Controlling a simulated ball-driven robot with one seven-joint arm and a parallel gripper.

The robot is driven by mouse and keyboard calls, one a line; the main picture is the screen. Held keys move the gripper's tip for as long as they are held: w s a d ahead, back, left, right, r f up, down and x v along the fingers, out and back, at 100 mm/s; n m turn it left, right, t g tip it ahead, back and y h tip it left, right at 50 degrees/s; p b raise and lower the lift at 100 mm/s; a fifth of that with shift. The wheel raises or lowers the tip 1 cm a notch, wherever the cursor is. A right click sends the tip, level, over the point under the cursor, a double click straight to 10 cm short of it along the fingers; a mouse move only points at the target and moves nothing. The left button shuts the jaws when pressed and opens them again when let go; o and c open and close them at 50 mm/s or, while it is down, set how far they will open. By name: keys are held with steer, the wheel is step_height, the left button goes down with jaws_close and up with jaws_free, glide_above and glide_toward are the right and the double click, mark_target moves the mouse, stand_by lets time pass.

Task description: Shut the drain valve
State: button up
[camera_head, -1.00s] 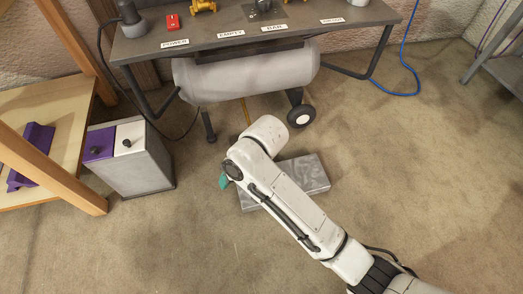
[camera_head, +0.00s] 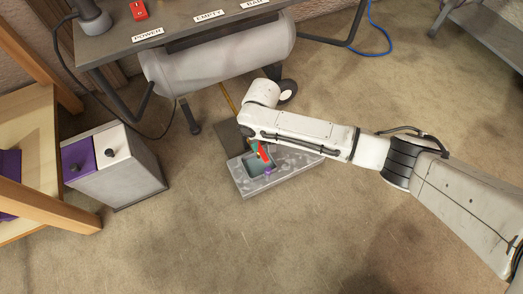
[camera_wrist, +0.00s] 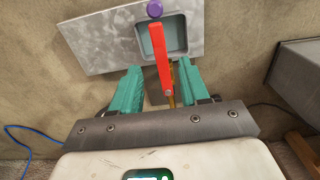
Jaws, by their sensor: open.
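A red lever (camera_head: 262,152), likely the drain valve's handle, shows at a recess in a grey metal box (camera_head: 284,181) on the floor. In the wrist view the red lever (camera_wrist: 162,60) runs from near a purple knob (camera_wrist: 154,9) down between my fingers. A thin yellow-brown pipe (camera_head: 229,97) comes down from the grey tank (camera_head: 220,62); part of it shows behind the lever's lower end. My gripper (camera_wrist: 158,68) is open, one teal finger on each side of the lever, with gaps visible. Whether they are at the lever's height I cannot tell. My arm hides part of the box.
The tank hangs under a bench (camera_head: 108,46) with labels on its edge. A grey cabinet (camera_head: 125,175) with purple and white top stands left, beside a wooden shelf (camera_head: 40,150). A dark flat plate (camera_head: 231,138) lies behind the box. The front floor is clear.

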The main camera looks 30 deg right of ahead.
mark_target(262, 152)
steer(key=shift+f+b, duration=1.05)
steer(key=shift+f, duration=1.3)
steer(key=shift+c, duration=0.4)
jaws_close()
